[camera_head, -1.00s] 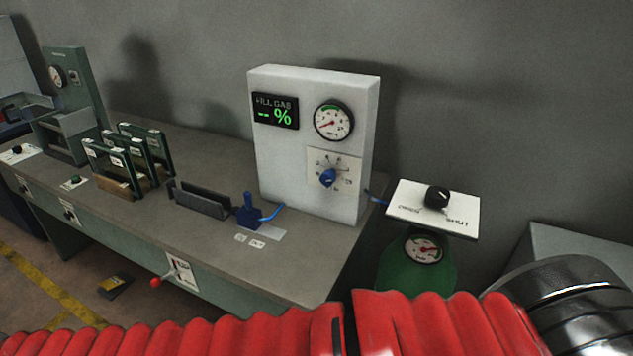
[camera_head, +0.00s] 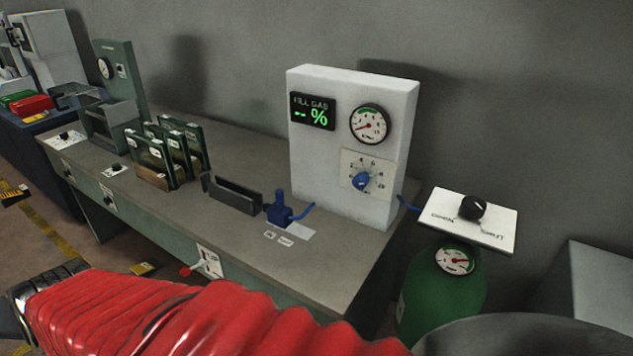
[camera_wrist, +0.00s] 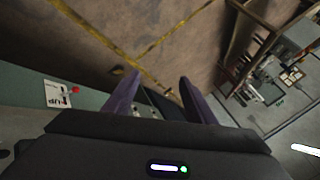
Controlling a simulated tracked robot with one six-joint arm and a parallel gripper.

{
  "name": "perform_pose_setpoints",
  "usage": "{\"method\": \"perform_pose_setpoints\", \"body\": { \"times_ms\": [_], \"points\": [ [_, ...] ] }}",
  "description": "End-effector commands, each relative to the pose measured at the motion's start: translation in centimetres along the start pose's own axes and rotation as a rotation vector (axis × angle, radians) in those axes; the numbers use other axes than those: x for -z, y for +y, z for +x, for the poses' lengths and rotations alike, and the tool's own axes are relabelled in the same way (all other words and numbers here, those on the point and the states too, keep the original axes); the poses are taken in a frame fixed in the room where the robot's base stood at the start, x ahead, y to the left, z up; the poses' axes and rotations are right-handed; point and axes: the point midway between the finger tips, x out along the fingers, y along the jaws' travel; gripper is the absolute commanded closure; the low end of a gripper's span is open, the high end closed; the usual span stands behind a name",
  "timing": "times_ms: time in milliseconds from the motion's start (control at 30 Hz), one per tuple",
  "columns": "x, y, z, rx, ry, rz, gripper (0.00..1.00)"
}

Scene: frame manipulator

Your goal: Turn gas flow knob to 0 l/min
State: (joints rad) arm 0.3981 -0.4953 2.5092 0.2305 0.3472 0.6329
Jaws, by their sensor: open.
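The blue gas flow knob (camera_head: 361,181) sits on a white dial plate with numbers around it, low on the front of the white fill gas box (camera_head: 300,165). I cannot read its exact setting. The knob is not in the wrist view.
A blue lever valve (camera_head: 280,212) stands on the bench (camera_head: 330,258) before the box. A green cylinder (camera_head: 440,295) with a black knob (camera_head: 472,207) is at right. Green frames (camera_head: 180,150) stand at left. A red-tipped lever (camera_wrist: 72,90) is on the bench front.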

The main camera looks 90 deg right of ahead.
Motion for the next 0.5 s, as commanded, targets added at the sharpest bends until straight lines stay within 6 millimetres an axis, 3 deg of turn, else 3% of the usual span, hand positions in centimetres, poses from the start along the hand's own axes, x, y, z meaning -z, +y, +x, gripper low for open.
{"method": "perform_pose_setpoints", "body": {
  "times_ms": [233, 367, 500],
  "points": [
    [9.8, 5.1, 3.1, 0.042, 0.257, 0.603, 0.50],
    [14.7, 8.6, 3.5, 0.112, 0.395, 0.900, 0.50],
    [19.7, 14.1, 2.8, 0.199, 0.578, 1.205, 0.50]
  ]
}}
